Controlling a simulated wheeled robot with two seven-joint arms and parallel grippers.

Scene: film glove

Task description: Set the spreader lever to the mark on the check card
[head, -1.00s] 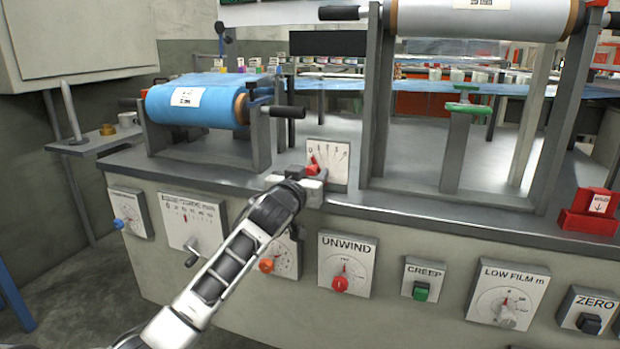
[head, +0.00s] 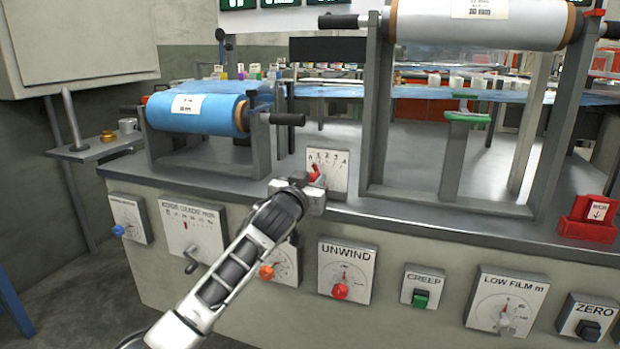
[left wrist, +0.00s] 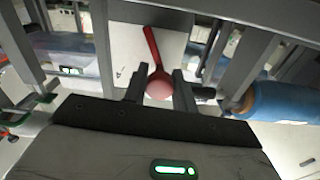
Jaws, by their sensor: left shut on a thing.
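I cannot identify the check card for certain; a card with a down arrow (head: 597,211) stands in a red holder at the right.
A blue film roll (head: 195,113) on a stand is left of the lever, and a tall grey frame (head: 372,120) is close on its right. Dials and knobs, including the UNWIND panel (head: 345,260), line the front below. The bench top inside the frame is mostly clear.

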